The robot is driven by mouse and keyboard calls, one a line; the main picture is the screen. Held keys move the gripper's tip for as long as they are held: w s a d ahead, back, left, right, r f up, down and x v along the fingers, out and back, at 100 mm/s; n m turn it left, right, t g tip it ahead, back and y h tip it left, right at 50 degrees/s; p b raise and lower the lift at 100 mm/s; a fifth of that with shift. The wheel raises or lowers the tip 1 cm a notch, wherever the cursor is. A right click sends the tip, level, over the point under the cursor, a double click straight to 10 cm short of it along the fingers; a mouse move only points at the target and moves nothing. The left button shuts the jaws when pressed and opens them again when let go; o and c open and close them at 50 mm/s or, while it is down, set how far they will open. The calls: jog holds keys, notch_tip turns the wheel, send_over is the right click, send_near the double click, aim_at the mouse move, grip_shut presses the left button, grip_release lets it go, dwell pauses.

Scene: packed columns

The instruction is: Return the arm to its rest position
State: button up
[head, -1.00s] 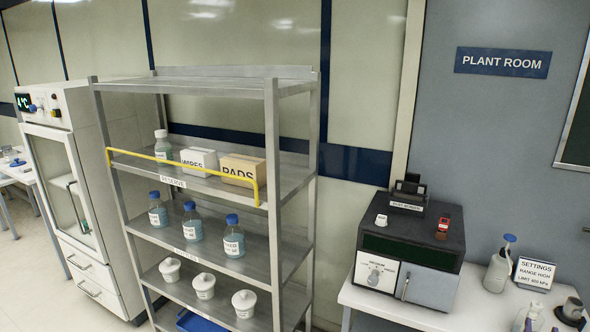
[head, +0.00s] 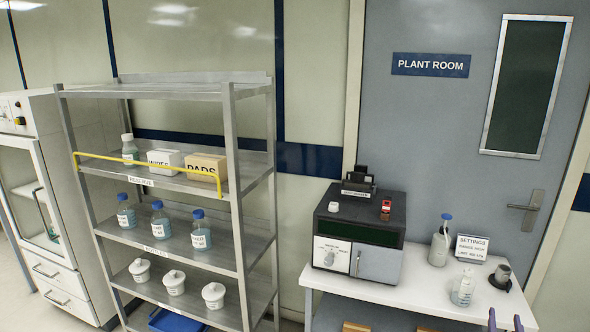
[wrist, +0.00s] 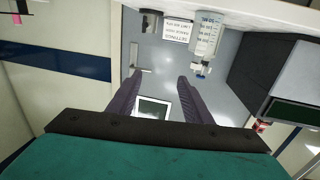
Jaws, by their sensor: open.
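My gripper (head: 505,322) shows at the bottom right edge of the head view, as two purple fingertips in front of the white bench. In the wrist view my gripper (wrist: 160,95) has its two purple fingers spread apart with nothing between them. Only the grey door and its window (wrist: 153,110) show behind the gap. The wrist view is upside down. The rest of my arm is outside the head view.
A metal shelf rack (head: 241,190) stands further left.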

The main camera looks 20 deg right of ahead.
jog(key=w+a+f+n+t+y, duration=0.1)
jog(key=w+a+f+n+y, duration=0.2)
jog(key=w+a, duration=0.7)
jog(key=w+a+f+n+t+y, duration=0.1)
jog(key=w+a+f+t+y, duration=0.3)
jog(key=w+a, duration=0.6)
jog(key=w+a+f+g+y, duration=0.1)
jog(key=w+a+f+g, duration=0.15)
jog(key=a+f, duration=0.7)
jog(key=w+a+f+g+y, duration=0.1)
jog(key=a+f+g+y, duration=0.15)
jog(key=a+f, duration=0.7)
jog(key=s+a+f+n+g+b, duration=0.1)
jog(key=s+a+f+n+g, duration=0.2)
jog(key=s+a+f+g, duration=0.95)
jog(key=s+a+n+g+y, duration=0.1)
jog(key=s+a+g, duration=0.2)
jog(key=s, duration=0.8)
jog(key=s+a+f+n+g+y, duration=0.1)
jog(key=s+a+g, duration=0.2)
jog(key=s+a, duration=0.4)
jog(key=s, duration=0.5)
jog(key=shift+a+f+y, duration=0.15)
jog(key=shift+a+y, duration=0.2)
